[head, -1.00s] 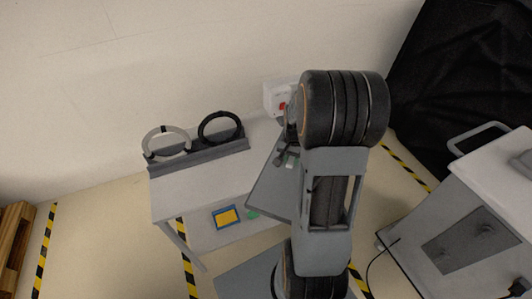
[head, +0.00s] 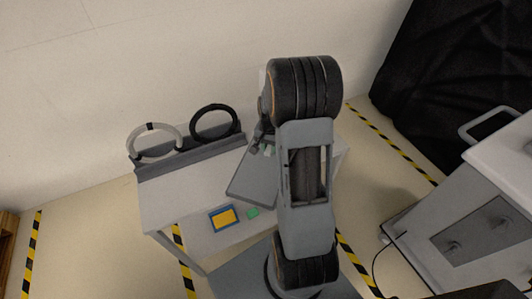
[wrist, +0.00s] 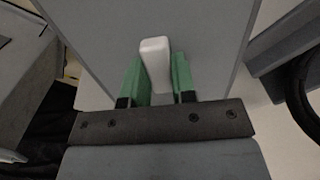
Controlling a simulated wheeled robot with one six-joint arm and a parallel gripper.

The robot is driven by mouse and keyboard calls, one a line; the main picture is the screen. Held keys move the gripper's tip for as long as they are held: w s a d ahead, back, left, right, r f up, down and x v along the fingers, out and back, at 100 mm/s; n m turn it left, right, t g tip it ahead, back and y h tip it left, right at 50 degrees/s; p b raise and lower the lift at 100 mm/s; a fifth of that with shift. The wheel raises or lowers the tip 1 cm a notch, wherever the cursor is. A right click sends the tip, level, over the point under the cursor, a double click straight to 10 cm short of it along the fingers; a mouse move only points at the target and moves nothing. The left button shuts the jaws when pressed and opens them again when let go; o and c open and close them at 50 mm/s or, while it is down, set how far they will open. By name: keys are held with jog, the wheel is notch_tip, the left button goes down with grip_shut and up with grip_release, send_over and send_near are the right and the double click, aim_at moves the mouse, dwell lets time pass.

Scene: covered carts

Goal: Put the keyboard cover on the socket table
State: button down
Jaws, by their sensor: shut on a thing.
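The keyboard cover (head: 251,183) is a flat grey plate, tilted in the head view, with a white handle (wrist: 155,62) seen in the wrist view. My gripper (head: 268,149) has green fingers (wrist: 156,80) shut on this handle, one on each side. The socket table, a white table (head: 175,197), stands against the wall. The cover is over its right part; I cannot tell whether it touches the top. My arm hides the table's right side and part of the cover.
A light ring (head: 155,141) and a black ring (head: 213,123) stand on a grey rail along the table's back. A blue-and-yellow item (head: 223,217) and a small green item (head: 252,212) show below the tabletop's front. A white cart (head: 485,220) stands at right.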

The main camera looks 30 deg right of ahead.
aim_at(267, 151)
jog(key=f+b, duration=0.1)
jog(key=w+f, duration=0.1)
jog(key=f+b, duration=0.1)
jog(key=f, duration=0.1)
jog(key=shift+w+a+f+b, duration=0.1)
jog(key=shift+w+b, duration=0.2)
jog(key=shift+b, duration=0.05)
jog(key=shift+s+f, duration=0.15)
jog(key=shift+f, duration=0.2)
jog(key=shift+r, duration=0.1)
jog(key=c, duration=0.9)
grip_release()
